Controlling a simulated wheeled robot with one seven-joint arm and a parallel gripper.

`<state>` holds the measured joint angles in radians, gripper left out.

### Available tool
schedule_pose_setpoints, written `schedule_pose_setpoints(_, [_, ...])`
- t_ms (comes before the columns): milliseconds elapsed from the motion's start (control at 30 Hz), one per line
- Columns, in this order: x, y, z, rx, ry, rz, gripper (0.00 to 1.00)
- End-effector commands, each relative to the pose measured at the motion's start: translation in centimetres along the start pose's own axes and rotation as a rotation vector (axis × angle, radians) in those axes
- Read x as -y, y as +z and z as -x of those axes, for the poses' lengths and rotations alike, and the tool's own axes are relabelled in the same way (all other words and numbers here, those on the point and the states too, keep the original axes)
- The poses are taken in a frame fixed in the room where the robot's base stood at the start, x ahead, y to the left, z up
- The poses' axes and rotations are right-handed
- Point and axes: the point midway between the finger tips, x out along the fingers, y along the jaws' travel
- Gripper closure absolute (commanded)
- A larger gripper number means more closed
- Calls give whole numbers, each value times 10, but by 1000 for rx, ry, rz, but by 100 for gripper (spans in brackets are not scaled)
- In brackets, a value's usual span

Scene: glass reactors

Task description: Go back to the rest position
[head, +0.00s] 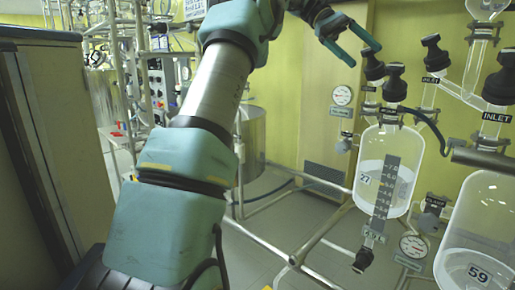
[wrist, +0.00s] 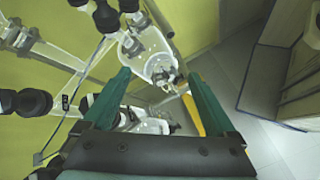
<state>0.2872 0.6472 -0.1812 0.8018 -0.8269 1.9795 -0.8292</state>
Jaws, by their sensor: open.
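My gripper (head: 358,42) is at the top of the head view, left of the black valve knobs on the glass reactors. Its two teal fingers are spread apart with nothing between them. In the wrist view my gripper (wrist: 160,82) also shows open and empty, with a glass vessel (wrist: 148,50) beyond the fingertips. My teal and grey arm rises through the middle of the head view. The glass reactor marked 27 (head: 402,150) hangs below and right of my gripper, apart from it.
A second reactor, marked 59 (head: 478,240), stands at the lower right. Metal frame pipes (head: 325,232) cross the floor. A large cabinet (head: 45,130) stands at the left.

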Motion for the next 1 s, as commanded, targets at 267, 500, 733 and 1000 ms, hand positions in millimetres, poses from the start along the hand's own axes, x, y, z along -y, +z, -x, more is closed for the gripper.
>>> schedule_pose_setpoints(267, [14, -26, -10, -74, 16, 34, 8])
schedule_pose_setpoints(500, [43, -61, -23, -192, 19, 70, 8])
schedule_pose_setpoints(733, [116, -110, -42, -390, -30, 96, 8])
schedule_pose_setpoints(1000, [271, -151, -71, -663, -231, 37, 8])
